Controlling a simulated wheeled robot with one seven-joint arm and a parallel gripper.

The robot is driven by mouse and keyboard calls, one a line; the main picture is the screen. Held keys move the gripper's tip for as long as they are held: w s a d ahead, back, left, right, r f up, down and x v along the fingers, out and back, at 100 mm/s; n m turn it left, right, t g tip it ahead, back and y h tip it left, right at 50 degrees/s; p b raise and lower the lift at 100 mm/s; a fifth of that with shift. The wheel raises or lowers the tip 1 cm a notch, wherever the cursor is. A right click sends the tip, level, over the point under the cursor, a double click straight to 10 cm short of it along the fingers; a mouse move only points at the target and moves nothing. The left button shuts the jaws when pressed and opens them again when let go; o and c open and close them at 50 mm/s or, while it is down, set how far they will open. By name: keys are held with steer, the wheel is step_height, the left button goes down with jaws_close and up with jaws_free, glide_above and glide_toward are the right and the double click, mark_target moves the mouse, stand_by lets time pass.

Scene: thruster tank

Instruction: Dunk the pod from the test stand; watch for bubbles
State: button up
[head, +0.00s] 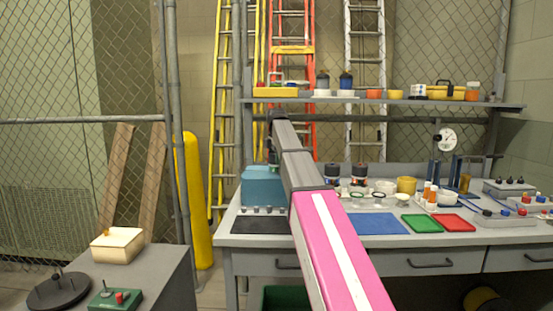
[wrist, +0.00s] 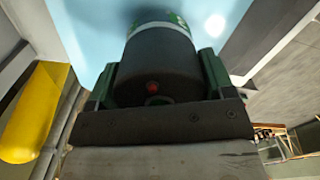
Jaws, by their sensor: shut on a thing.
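My gripper (wrist: 158,75) is shut on the pod (wrist: 155,68), a dark cylinder with a red dot on its near end and a green-and-white band farther along. In the wrist view the pod points into a pale blue area, which looks like the inside of the tank (wrist: 85,25). In the head view the teal tank (head: 262,188) stands at the left end of the bench, and my arm reaches over to it. My arm mostly hides the gripper and pod there. I cannot tell whether the pod touches water, and I see no bubbles.
The grey bench (head: 262,240) holds a blue mat (head: 378,223), green tray (head: 421,224), red tray (head: 453,222), jars and bottles. A shelf (head: 400,101) runs above. A grey cabinet (head: 150,280) at left carries a black round stand (head: 58,292), a cream box (head: 117,245) and a green box.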

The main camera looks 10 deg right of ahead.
steer(key=shift+f, duration=0.15)
steer(key=shift+f, duration=0.75)
steer(key=shift+f, duration=0.9)
steer(key=shift+f, duration=0.15)
steer(key=shift+f, duration=0.75)
steer(key=shift+f, duration=0.15)
steer(key=shift+f, duration=0.75)
stand_by(4.4)
